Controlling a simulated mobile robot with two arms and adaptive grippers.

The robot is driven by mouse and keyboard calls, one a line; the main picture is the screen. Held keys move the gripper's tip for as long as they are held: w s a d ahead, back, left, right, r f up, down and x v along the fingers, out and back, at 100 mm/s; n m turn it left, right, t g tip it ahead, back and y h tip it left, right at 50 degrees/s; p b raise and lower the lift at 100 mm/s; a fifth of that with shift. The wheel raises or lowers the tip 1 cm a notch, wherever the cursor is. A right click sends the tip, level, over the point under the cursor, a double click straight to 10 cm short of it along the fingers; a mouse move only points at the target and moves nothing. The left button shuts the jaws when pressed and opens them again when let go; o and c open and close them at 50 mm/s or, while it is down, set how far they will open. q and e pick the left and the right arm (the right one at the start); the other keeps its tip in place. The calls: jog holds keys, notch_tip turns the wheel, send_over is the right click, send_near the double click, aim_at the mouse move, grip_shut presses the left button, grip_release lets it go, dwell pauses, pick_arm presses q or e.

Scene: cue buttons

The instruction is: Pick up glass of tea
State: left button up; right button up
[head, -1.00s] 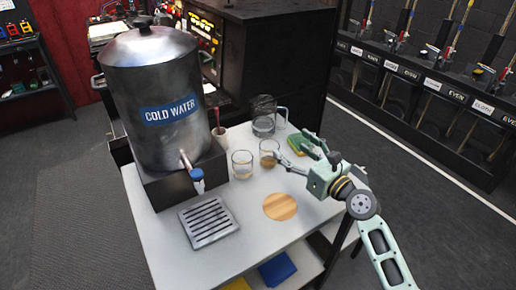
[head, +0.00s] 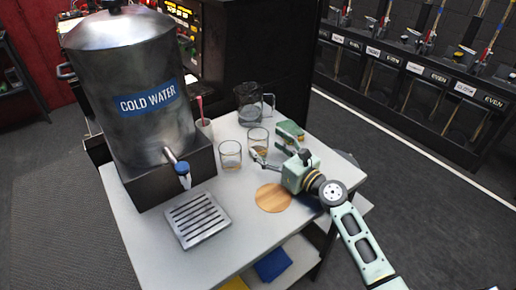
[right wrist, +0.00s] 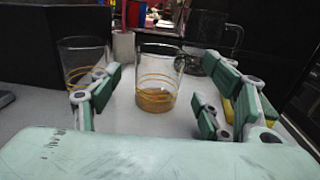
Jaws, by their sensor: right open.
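The glass of tea (head: 258,137) is a clear tumbler with a little brown liquid at its bottom, upright on the white table. In the right wrist view the glass of tea (right wrist: 157,82) stands upright, with thin golden rings, ahead and between the fingers. My right gripper (head: 274,150) is open and empty, on the near right side of the glass, its fingers pointing toward it. In the right wrist view my right gripper (right wrist: 158,100) has its fingers spread wide, with the glass seen in the gap. I cannot tell whether a finger touches it. My left gripper is not in view.
A second glass (head: 230,154) stands close left of the tea. A clear pitcher (head: 250,104) is behind, a green-and-yellow sponge (head: 290,131) to the right. A round wooden coaster (head: 273,198), metal drip tray (head: 197,218) and cold-water tank (head: 135,90) are also on the table (head: 235,240).

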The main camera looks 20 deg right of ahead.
aim_at(252, 135)
jog(key=x, duration=0.5)
jog(key=shift+s, duration=0.1)
jog(key=c, duration=1.4)
jog(key=shift+r, duration=0.1)
